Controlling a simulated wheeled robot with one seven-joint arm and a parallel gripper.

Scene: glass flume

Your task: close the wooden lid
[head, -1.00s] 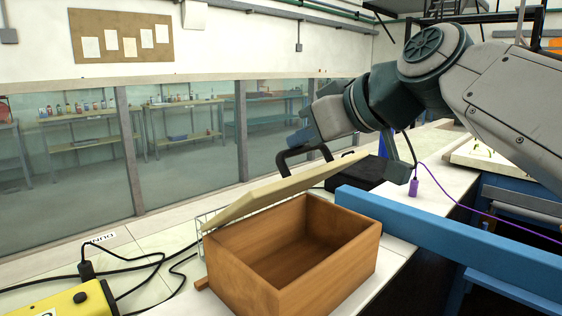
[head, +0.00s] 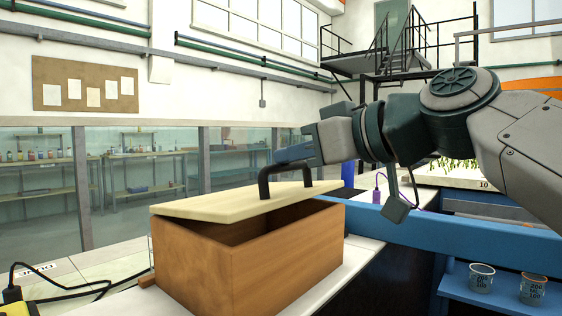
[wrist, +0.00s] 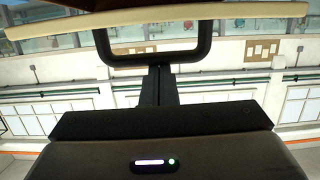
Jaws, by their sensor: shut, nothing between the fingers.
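The wooden box (head: 230,266) stands on the white bench, its brown walls facing me. Its pale wooden lid (head: 215,207) is tilted over the box at a low angle, with a dark gap under its near right edge. A dark handle (head: 264,190) rises from the lid; it also shows in the wrist view (wrist: 204,42), with the lid's pale edge (wrist: 60,42). My gripper (head: 280,158) is at the top of the handle. In the wrist view its dark fingers (wrist: 159,72) are together and reach the handle's bar; whether they touch it I cannot tell.
A blue beam (head: 440,240) runs close to the right of the box. Glass beakers (head: 481,278) stand on a blue shelf at lower right. A black cable (head: 75,290) lies on the bench at left. The glass flume wall (head: 130,190) stands behind.

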